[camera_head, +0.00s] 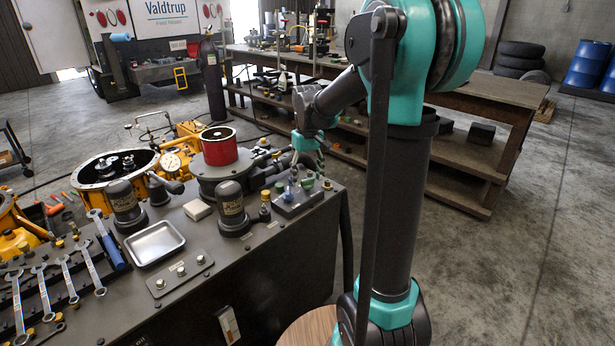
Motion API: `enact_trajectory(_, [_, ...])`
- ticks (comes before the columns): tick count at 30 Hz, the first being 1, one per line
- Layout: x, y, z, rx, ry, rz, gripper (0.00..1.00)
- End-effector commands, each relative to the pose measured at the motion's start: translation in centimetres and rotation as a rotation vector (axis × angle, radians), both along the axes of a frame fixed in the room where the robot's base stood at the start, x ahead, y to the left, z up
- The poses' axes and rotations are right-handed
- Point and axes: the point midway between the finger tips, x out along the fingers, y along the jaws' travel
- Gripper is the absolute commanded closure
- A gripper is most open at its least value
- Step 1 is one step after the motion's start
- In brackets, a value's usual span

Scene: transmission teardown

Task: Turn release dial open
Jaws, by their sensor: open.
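A small grey control box (299,198) with several small knobs, some green and some bluish, sits at the right end of the dark bench. I cannot tell at this size which knob is the release dial or how it is turned. My gripper (309,168) points down above the back right part of this box, open, with nothing visible between its fingers. I cannot tell if its fingertips touch a knob. My own arm rises in front on the right and hides part of the background.
A red cylinder (219,146) on a dark round housing stands left of the box. Dark bottle-shaped units (231,205), a metal tray (154,243) and several wrenches (90,265) occupy the bench (230,275). A long wooden workbench (480,100) stands behind; floor at right is clear.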

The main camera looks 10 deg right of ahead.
Motion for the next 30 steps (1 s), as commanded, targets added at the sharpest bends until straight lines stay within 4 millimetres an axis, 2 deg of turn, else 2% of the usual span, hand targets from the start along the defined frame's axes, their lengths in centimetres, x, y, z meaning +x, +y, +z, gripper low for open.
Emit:
enact_trajectory(5, [0.0, 0.0, 0.7, 0.0, 0.0, 0.0, 0.4])
enact_trajectory(8, [0.0, 0.0, 2.0, 0.0, 0.0, 0.0, 0.4])
enact_trajectory(21, [0.0, 0.0, 10.1, 0.0, 0.0, 0.0, 0.4])
enact_trajectory(25, [0.0, 0.0, 11.4, 0.0, 0.0, 0.0, 0.4])
enact_trajectory(30, [0.0, 0.0, 12.0, 0.0, 0.0, 0.0, 0.4])
